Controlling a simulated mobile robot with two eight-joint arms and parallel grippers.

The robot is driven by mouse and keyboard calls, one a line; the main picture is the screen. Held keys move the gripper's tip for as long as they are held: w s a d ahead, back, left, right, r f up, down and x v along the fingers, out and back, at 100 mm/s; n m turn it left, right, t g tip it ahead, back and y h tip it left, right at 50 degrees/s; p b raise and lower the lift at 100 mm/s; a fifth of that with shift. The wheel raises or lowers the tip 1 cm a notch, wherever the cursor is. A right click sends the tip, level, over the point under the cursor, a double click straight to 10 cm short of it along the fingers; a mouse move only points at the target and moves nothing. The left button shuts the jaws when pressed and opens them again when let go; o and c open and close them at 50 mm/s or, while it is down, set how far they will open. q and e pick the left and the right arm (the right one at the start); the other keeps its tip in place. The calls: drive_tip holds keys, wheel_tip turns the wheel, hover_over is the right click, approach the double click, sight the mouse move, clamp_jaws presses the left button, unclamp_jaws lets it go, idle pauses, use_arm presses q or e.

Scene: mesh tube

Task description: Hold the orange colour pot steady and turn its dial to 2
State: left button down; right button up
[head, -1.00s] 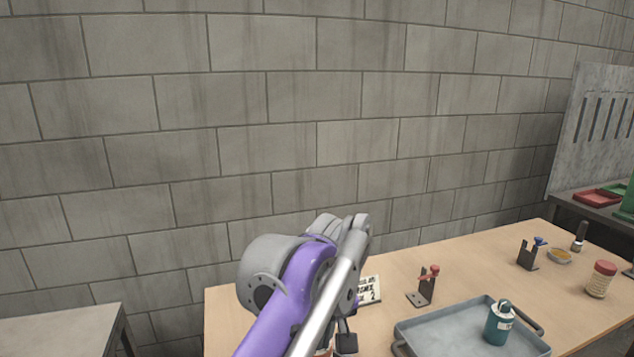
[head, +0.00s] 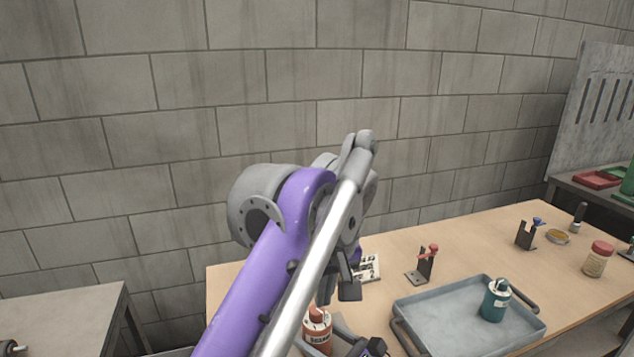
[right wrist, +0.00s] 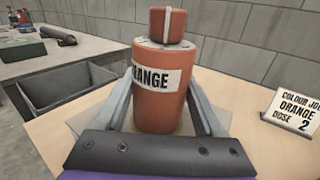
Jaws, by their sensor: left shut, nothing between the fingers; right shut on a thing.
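The orange colour pot (head: 318,335) stands upright on the wooden table, low in the head view and partly hidden by my arms. In the right wrist view the pot (right wrist: 158,110) stands between the two fingers of my right gripper (right wrist: 163,105), which is shut on its body. Its orange dial (right wrist: 168,25) sits on top, with a white line on the near side; no numbers are readable. My left gripper (head: 324,296) is shut and empty, close above the dial in the head view. Whether it touches the dial cannot be told. A card (right wrist: 295,112) reads "ORANGE DOSE 2".
A grey tray (head: 420,314) holding a teal pot (head: 496,300) lies to the right. Behind it is a stand with a red-topped part (head: 425,265). A jar with a red lid (head: 597,260) and another stand (head: 526,234) are further right. A block wall rises behind.

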use_arm(q)
drive_tip(key=shift+r, duration=0.4)
